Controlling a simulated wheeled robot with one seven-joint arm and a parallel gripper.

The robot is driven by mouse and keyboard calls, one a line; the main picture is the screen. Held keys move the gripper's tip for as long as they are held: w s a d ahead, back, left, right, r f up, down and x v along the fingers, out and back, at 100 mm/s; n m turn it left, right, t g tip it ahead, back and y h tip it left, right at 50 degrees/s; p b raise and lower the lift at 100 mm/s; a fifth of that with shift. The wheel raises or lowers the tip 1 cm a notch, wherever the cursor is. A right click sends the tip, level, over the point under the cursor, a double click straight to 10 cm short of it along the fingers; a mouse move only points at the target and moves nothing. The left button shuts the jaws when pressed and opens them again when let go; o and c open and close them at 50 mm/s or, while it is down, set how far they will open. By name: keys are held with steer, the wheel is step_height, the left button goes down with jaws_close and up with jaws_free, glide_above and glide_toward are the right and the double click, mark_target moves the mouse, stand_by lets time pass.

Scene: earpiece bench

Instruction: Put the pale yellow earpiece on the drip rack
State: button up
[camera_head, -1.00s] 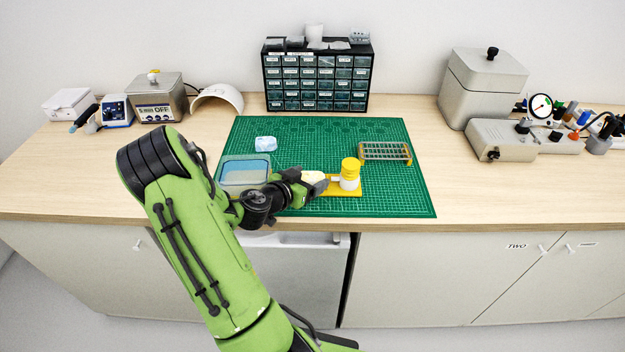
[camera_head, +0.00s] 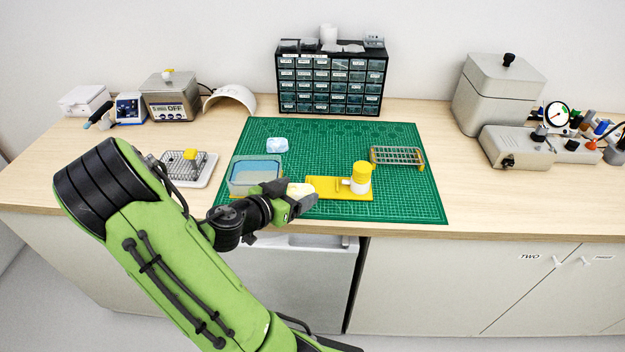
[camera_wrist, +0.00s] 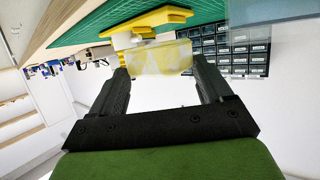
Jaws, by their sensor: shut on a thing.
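The pale yellow earpiece (camera_head: 299,188) is between the fingers of my gripper (camera_head: 302,197), which is shut on it above the left end of the yellow stand's base. In the wrist view, the earpiece (camera_wrist: 160,58) is a pale, translucent block between the two dark fingers (camera_wrist: 162,80). I take the wire grid on a white tray at the left to be the drip rack (camera_head: 175,168). A small yellow block (camera_head: 190,154) sits on it. My gripper is well to the right of this rack.
A clear tub with blue liquid (camera_head: 255,172) stands between the rack and my gripper. A yellow stand (camera_head: 330,187) with a yellow-capped white post is to the right. A tube rack (camera_head: 398,157) and blue-white lump (camera_head: 277,145) lie on the green mat (camera_head: 415,200).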

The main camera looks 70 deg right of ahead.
steer(key=w+a+b, duration=0.3)
steer(key=a+b, duration=0.2)
steer(key=a, duration=0.3)
steer(key=shift+a, duration=0.2)
